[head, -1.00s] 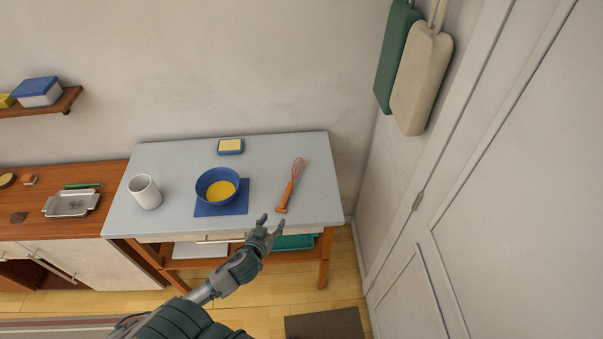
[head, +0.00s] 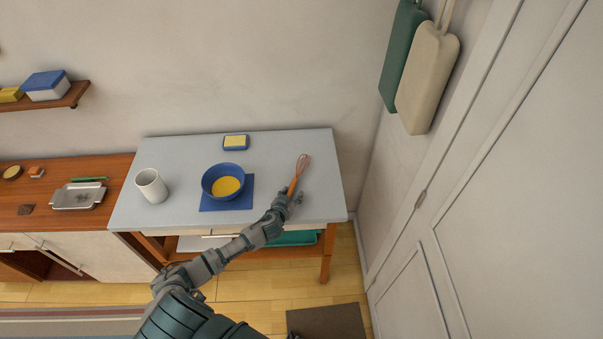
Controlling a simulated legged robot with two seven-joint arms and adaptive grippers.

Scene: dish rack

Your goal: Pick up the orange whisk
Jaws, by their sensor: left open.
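The orange whisk (head: 300,171) lies on the grey-topped table (head: 185,157), right of the blue bowl. Its wire end points to the back and its handle to the front. My left gripper (head: 290,197) is open at the handle's front end and hides the lower part of the handle. I cannot tell whether the fingers touch it. My right gripper is not in view.
A blue bowl (head: 212,174) with yellow contents stands on a blue mat (head: 240,202). A white cup (head: 152,186) stands to the left, and a blue-and-yellow box (head: 236,142) lies at the back. The tabletop right of the whisk is clear.

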